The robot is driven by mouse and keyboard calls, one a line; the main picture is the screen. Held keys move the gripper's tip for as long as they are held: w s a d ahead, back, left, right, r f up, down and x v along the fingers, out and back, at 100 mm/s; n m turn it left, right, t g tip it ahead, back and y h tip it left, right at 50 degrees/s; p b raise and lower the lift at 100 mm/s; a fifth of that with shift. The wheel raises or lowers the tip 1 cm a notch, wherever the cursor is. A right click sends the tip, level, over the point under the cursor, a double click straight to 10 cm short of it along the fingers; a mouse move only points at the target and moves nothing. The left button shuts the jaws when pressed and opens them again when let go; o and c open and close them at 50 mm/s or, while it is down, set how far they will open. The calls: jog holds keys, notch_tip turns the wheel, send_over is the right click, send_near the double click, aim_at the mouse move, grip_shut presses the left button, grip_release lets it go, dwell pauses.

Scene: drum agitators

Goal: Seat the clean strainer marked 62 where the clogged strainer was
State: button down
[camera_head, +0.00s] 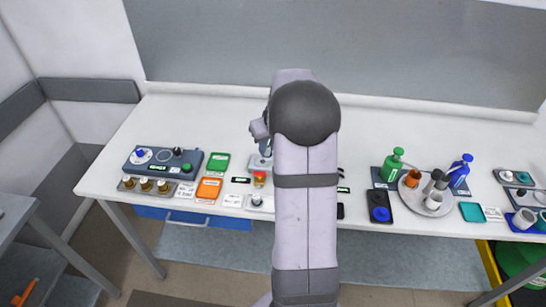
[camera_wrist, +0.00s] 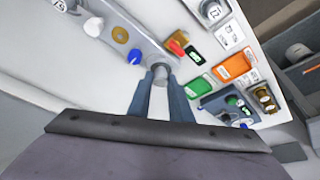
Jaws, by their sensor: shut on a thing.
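In the wrist view my gripper (camera_wrist: 160,84) is shut on a pale grey cylindrical piece (camera_wrist: 161,72) at the near end of a grey bar-shaped station. I cannot read a number on it or tell whether it is a strainer. In the head view my own arm hides the fingers and that piece. No marking 62 is legible in either view. A red-handled part (camera_wrist: 178,48) is close to the right of the held piece.
Brass cylinders (camera_head: 146,185) stand on a tray at the left, below a dark control panel (camera_head: 185,163). Green (camera_head: 217,163) and orange (camera_head: 209,188) trays lie beside them. The back of the table is clear.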

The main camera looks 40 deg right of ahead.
jog(key=w, duration=0.1)
jog(key=w+d+n, duration=0.1)
jog(key=w, duration=0.1)
jog(key=w+f+n, duration=0.1)
jog(key=shift+w+d+y+p, duration=0.35)
jog(key=shift+w+y, duration=0.05)
jog(key=shift+f, duration=0.15)
jog(key=shift+f+b, duration=1.3)
jog(key=shift+f, duration=0.65)
jog(key=shift+f+b, duration=0.75)
jog(key=shift+f, duration=0.15)
jog(key=shift+f+b, duration=0.4)
jog(key=shift+b, duration=0.35)
jog(key=c, duration=1.5)
grip_release()
jog(key=shift+c, duration=0.2)
